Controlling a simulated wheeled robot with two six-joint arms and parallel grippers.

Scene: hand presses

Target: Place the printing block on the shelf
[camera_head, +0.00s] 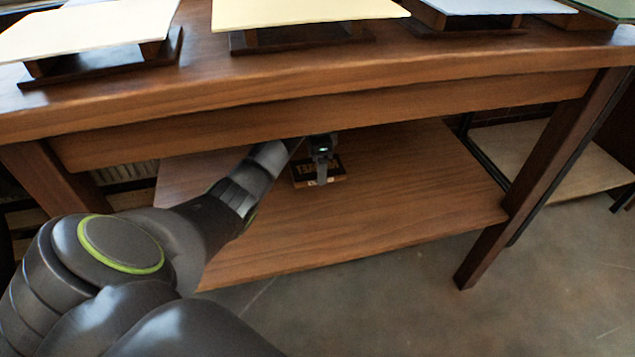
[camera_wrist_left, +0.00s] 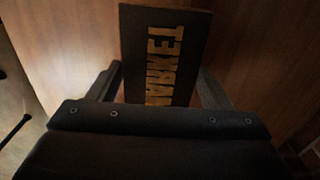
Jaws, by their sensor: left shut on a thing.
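The printing block (camera_head: 336,168) is a small dark block with tan raised letters on its face. In the head view it is at the lower shelf (camera_head: 390,200), under the table top; I cannot tell whether it touches the shelf. My left gripper (camera_head: 321,172) reaches in under the table and is shut on the block. In the left wrist view the block (camera_wrist_left: 163,55) lies between the two fingers (camera_wrist_left: 160,88), its letters facing the camera. The gripper body hides its near end. My right gripper is in neither view.
The table top (camera_head: 300,62) and its front rail (camera_head: 330,110) run above my left arm. A table leg (camera_head: 545,180) stands at the right. Several pale boards (camera_head: 300,10) on dark stands are on the top. The shelf is bare to the right of the block.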

